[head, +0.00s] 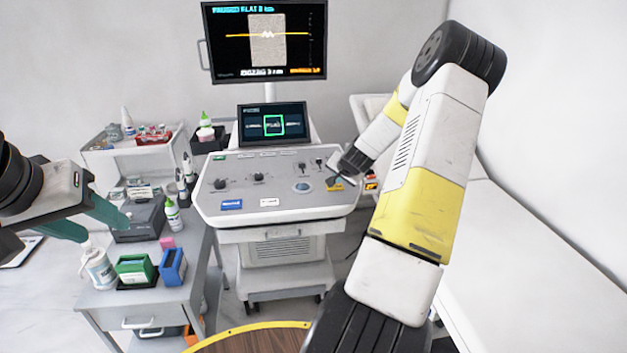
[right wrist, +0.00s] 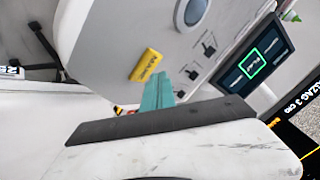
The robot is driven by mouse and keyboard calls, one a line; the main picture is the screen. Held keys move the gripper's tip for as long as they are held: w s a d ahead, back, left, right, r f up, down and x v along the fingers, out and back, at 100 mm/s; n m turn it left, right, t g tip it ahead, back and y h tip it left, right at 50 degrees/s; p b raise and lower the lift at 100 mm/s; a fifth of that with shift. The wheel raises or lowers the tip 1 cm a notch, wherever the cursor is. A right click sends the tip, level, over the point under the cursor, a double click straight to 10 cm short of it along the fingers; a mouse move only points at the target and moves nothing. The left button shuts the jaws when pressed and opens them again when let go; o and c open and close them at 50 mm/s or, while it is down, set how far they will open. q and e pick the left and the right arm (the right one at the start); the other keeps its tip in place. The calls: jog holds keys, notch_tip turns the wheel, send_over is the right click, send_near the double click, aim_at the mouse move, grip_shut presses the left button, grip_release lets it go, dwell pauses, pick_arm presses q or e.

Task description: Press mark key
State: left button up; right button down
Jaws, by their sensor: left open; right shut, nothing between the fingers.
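The console (head: 285,204) stands in the middle of the head view with a white control panel. The yellow key (head: 335,188) sits near the panel's front right; in the right wrist view the yellow key (right wrist: 146,65) carries dark lettering that looks like "MARK". My right gripper (head: 341,181) is shut and empty, close to this key. Its teal fingers (right wrist: 158,90) show beside the key's lower edge in the right wrist view; I cannot tell if they touch it. My left gripper (head: 108,231) is open and empty at the left, over the side cart.
Blue (head: 231,204) and white (head: 269,202) keys, knobs and a round trackball (head: 302,186) share the panel. The side cart (head: 125,300) holds bottles and green and blue boxes. A screen (head: 273,124) rises behind the panel. A white couch (head: 540,260) lies at the right.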

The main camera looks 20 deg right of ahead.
aim_at(336, 188)
jog(key=shift+r, duration=2.5)
jog(key=s+a+r+n+g+y, duration=0.1)
jog(key=s+a+r+n, duration=0.2)
jog(key=s+a+r, duration=0.35)
jog(key=s+a+r+n+y, duration=0.1)
jog(key=s+a+r+n, duration=0.2)
jog(key=a+r, duration=0.6)
jog(key=s+a+r+n, duration=0.1)
jog(key=s+a, duration=0.3)
jog(key=s, duration=0.4)
jog(key=s+a+r+n+g+y, duration=0.1)
jog(key=s+a, duration=0.3)
jog(key=s, duration=0.4)
jog(key=s+a+r+n+g, duration=0.1)
jog(key=s+a+n, duration=0.2)
jog(key=s, duration=0.6)
jog(key=shift+a+r, duration=0.35)
jog(key=shift+a, duration=0.15)
